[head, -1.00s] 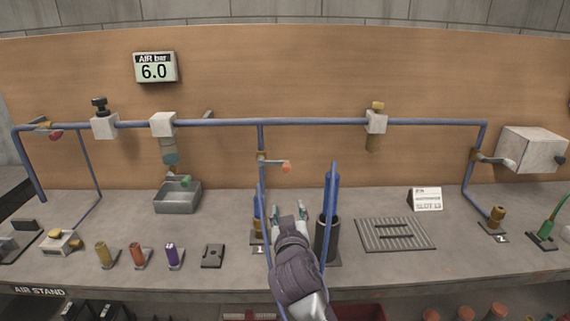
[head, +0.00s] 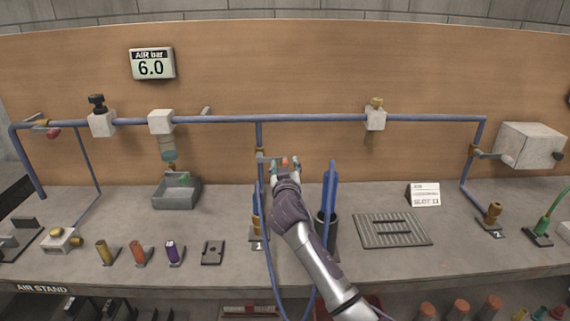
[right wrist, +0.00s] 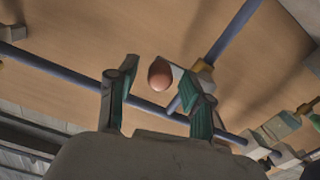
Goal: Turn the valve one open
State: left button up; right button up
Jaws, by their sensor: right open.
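Valve one (head: 262,158) sits on the blue drop pipe above the plate marked 1. Its lever sticks out sideways to the right, across the pipe, and ends in an orange-red tip (head: 285,161). My right gripper (head: 286,168) is open in front of this tip. In the right wrist view the rounded tip (right wrist: 160,74) appears between the two spread teal fingers of the right gripper (right wrist: 164,82), with gaps on both sides. I cannot tell how deep it sits between them. My left gripper is not in view.
A blue main pipe (head: 320,118) runs across the wooden backboard. A dark cylinder holding an upright blue piece (head: 330,190) stands close right of my right arm. A blue hose (head: 271,270) hangs beside my arm. The gauge (head: 152,64) reads 6.0.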

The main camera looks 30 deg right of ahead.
jog(key=shift+w+d, duration=0.15)
jog(key=shift+w, duration=0.05)
grip_shut()
dwell(0.5)
jog(key=r+n+p, duration=0.1)
jog(key=n, duration=0.1)
jog(key=r+n+p, duration=0.1)
jog(key=p, duration=0.1)
jog(key=shift+w+a+r+n, duration=0.1)
jog(key=shift+a+r+n, duration=0.1)
jog(key=shift+r+n, duration=0.2)
jog(key=w+a+r+n+p, duration=0.3)
jog(key=a+n+p, duration=0.3)
jog(key=n, duration=0.8)
jog(key=shift+w+r+p, duration=0.4)
jog(key=shift+r+p, duration=0.35)
jog(key=shift+p, duration=0.2)
jog(key=shift+a, duration=0.15)
